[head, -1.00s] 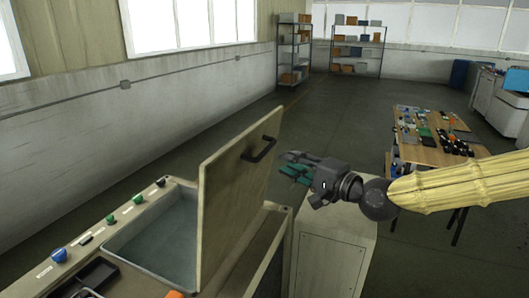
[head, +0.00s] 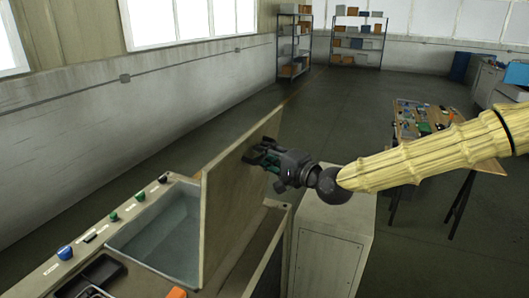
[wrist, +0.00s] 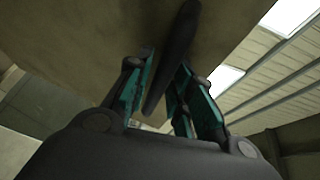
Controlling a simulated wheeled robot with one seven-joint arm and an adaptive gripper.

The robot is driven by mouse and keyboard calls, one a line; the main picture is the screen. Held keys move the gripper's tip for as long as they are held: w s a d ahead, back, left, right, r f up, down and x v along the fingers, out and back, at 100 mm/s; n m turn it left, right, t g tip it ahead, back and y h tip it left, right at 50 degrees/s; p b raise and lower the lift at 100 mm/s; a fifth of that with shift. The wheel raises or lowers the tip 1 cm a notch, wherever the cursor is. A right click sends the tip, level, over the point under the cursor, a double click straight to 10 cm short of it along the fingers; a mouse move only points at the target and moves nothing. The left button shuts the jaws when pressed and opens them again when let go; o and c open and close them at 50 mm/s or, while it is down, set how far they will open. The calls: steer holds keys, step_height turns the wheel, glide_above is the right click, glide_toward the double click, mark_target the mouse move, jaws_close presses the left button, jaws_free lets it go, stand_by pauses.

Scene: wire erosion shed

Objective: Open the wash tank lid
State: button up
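The wash tank lid (head: 225,200) is a beige panel. It stands steeply raised at the right side of the wash tank (head: 165,235), whose grey-blue basin is exposed. Its dark bar handle (wrist: 180,45) is on the face toward my arm. My gripper (head: 262,158) is at this handle, near the lid's upper far corner. In the wrist view the green-padded fingers (wrist: 165,65) are apart, with the handle running between them. A firm grip on it does not show. In the head view the gripper mostly hides the handle.
Several knobs (head: 113,217) and a black tray (head: 97,272) line the tank's left and front. A pale cabinet (head: 330,262) stands right of the tank. A cluttered table (head: 425,130) is farther right. Open floor lies behind.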

jaws_close()
steer(key=shift+w+a, duration=0.1)
steer(key=shift+n+g+h, duration=0.3)
steer(key=shift+g+h, duration=0.1)
steer(key=a, duration=0.2)
steer(key=w+a, duration=0.1)
steer(key=a, duration=0.1)
steer(key=w+a+r, duration=0.1)
steer(key=a, duration=0.1)
steer(key=shift+w+a+r, duration=0.1)
steer(key=shift+w, duration=0.15)
steer(key=shift+w+a+r, duration=0.15)
steer(key=shift+a+r, duration=0.05)
steer(key=shift+a, duration=0.15)
jaws_free()
